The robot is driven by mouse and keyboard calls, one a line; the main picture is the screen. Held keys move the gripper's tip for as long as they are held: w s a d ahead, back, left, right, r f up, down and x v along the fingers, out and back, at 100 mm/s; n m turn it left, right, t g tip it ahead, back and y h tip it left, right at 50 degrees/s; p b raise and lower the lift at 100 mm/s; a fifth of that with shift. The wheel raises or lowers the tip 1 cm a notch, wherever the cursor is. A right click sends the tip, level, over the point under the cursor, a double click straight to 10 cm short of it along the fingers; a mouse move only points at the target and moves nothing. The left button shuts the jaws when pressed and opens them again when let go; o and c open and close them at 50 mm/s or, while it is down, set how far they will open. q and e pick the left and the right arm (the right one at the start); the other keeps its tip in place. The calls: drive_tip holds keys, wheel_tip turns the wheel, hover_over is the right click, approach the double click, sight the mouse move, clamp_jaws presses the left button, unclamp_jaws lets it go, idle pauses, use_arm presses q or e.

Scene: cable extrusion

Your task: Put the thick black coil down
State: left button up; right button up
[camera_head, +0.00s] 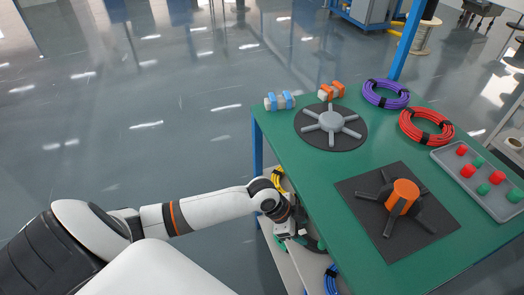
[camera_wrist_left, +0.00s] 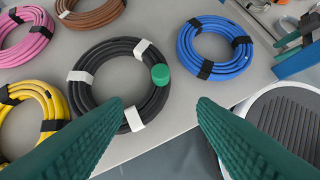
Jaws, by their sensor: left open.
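The thick black coil (camera_wrist_left: 108,50) lies flat on a grey shelf in the left wrist view, bound with several white ties. A green round piece (camera_wrist_left: 160,75) sits at its right edge. My left gripper (camera_wrist_left: 160,112) is open, with nothing between its two green fingers. The left fingertip overlaps the coil's near side in the picture; contact cannot be told. In the head view my left gripper (camera_head: 303,238) is low beside the green table's left edge, partly hidden by it. My right gripper is not in view.
Blue (camera_wrist_left: 215,48), yellow (camera_wrist_left: 32,115), pink (camera_wrist_left: 25,35) and brown (camera_wrist_left: 92,10) coils surround the black one. The green table (camera_head: 300,165) above holds purple (camera_head: 386,94) and red (camera_head: 426,126) coils, spoked holders and a grey tray (camera_head: 488,203).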

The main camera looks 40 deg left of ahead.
use_arm(q)
drive_tip(key=s+a+f+n+y, duration=0.2)
drive_tip(key=s+f+n, duration=0.2)
drive_tip(key=s+f, duration=0.5)
drive_tip(key=s+a+f+n+g+y, duration=0.1)
drive_tip(key=s+f+n, duration=0.4)
drive_tip(key=s+f, duration=0.5)
drive_tip(key=shift+s+a+f+n+y, duration=0.3)
drive_tip(key=shift+a+y, duration=0.35)
drive_tip(key=shift+y, duration=0.45)
drive_tip(key=shift+w, duration=0.1)
drive_tip(key=s+a+g+p, duration=0.1)
drive_tip(key=s+a+p, duration=0.2)
drive_tip(key=s+p, duration=1.3)
drive_tip(key=shift+s+f+g, duration=0.3)
drive_tip(key=shift+s+f, duration=0.05)
drive_tip(key=shift+s, duration=0.1)
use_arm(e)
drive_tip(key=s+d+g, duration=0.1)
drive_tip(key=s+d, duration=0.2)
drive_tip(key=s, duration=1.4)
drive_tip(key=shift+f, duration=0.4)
